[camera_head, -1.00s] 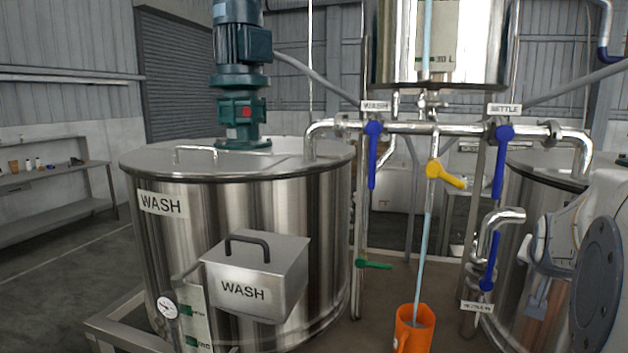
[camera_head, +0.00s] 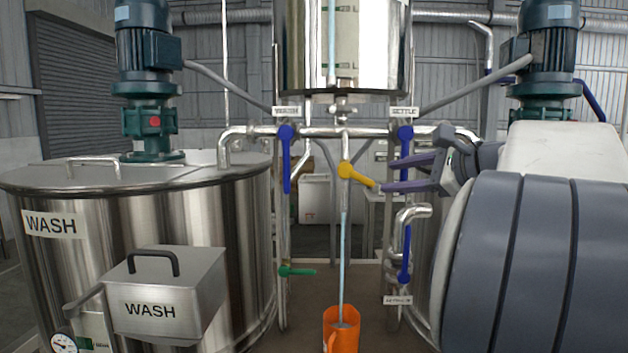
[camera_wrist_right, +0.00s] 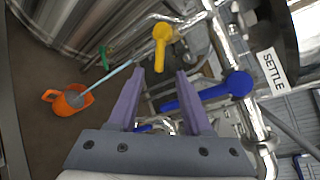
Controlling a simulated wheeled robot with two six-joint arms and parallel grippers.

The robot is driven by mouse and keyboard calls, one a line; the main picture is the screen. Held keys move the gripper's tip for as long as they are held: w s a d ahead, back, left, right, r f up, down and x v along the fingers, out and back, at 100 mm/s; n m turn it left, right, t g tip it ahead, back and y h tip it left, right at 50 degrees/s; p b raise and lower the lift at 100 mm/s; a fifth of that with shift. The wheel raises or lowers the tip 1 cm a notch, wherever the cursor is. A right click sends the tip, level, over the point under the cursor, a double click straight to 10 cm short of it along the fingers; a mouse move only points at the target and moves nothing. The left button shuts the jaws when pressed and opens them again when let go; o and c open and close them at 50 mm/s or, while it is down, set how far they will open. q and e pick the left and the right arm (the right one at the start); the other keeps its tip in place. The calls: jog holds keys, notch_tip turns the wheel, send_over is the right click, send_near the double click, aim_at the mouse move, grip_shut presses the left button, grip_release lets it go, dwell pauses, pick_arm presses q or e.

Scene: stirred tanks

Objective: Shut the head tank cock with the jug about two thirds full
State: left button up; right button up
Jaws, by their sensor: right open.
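The head tank cock has a yellow handle (camera_head: 357,176) slanting down to the right; in the wrist view the yellow handle (camera_wrist_right: 160,45) lies just beyond my fingertips. A pale blue stream (camera_head: 343,250) runs from the cock into the orange jug (camera_head: 329,338) below; the jug also shows in the wrist view (camera_wrist_right: 64,107). Liquid shows inside the jug, but its exact level is hard to read. My right gripper (camera_head: 386,175) is open, its fingers pointing at the handle's end from the right, with nothing held (camera_wrist_right: 156,76). My left gripper is out of view.
The steel head tank (camera_head: 300,62) hangs above the pipe. Blue-handled valves stand left (camera_head: 287,160) and right (camera_head: 405,150) of the cock; the right one is close to my gripper. A green handle (camera_head: 298,271) sits lower left. The wash tank (camera_head: 235,220) fills the left.

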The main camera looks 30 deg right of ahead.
aim_at(368, 180)
jog(key=p+x, duration=0.2)
jog(key=x, duration=0.5)
jog(key=shift+w+a, duration=0.1)
jog(key=shift+w, duration=0.1)
jog(key=shift+w+f, duration=0.2)
jog(key=shift+w, duration=0.35)
grip_shut()
